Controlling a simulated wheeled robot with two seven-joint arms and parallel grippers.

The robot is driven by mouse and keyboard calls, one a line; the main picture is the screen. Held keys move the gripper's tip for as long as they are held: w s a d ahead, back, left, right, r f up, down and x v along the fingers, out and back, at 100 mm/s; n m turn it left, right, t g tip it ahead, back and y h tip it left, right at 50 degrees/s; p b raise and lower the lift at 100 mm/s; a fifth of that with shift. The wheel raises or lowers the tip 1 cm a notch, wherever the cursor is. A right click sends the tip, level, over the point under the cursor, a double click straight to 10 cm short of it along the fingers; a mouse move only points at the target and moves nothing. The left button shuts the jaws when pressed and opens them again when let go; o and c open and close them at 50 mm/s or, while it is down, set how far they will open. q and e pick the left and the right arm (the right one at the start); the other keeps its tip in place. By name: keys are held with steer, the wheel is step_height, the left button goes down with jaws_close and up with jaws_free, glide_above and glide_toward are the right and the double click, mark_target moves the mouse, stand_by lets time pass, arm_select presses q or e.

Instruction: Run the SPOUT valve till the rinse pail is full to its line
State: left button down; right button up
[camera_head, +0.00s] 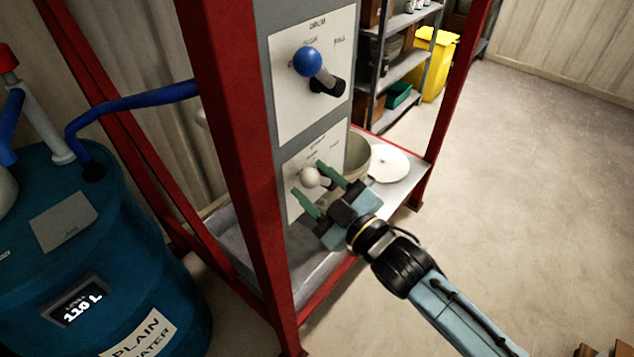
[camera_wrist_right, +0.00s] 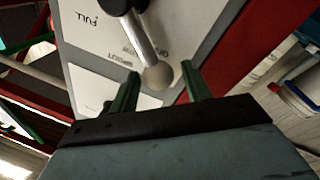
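The SPOUT valve is on the lower white plate (camera_head: 301,211) of the grey panel; its lever ends in a pale ball knob (camera_head: 310,177). In the right wrist view the metal lever (camera_wrist_right: 142,38) runs to the ball knob (camera_wrist_right: 158,76). My right gripper (camera_head: 307,178) is open, its green fingers on either side of the knob. Gaps show between knob and fingers in the right wrist view (camera_wrist_right: 159,80). A beige pail (camera_head: 359,160) stands behind the panel, mostly hidden; its fill line and water level cannot be seen. My left gripper is out of view.
Above is the DRUM valve with a blue knob (camera_head: 307,61). Red frame posts (camera_head: 236,150) flank the panel. A blue drum (camera_head: 130,235) reading 110 L stands left. A white disc (camera_head: 389,165) lies on the tray behind.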

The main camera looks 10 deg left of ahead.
steer(key=shift+o, duration=0.4)
steer(key=b+v, duration=0.2)
steer(key=v, duration=1.1)
steer(key=shift+s+d, duration=0.15)
steer(key=shift+f, duration=0.1)
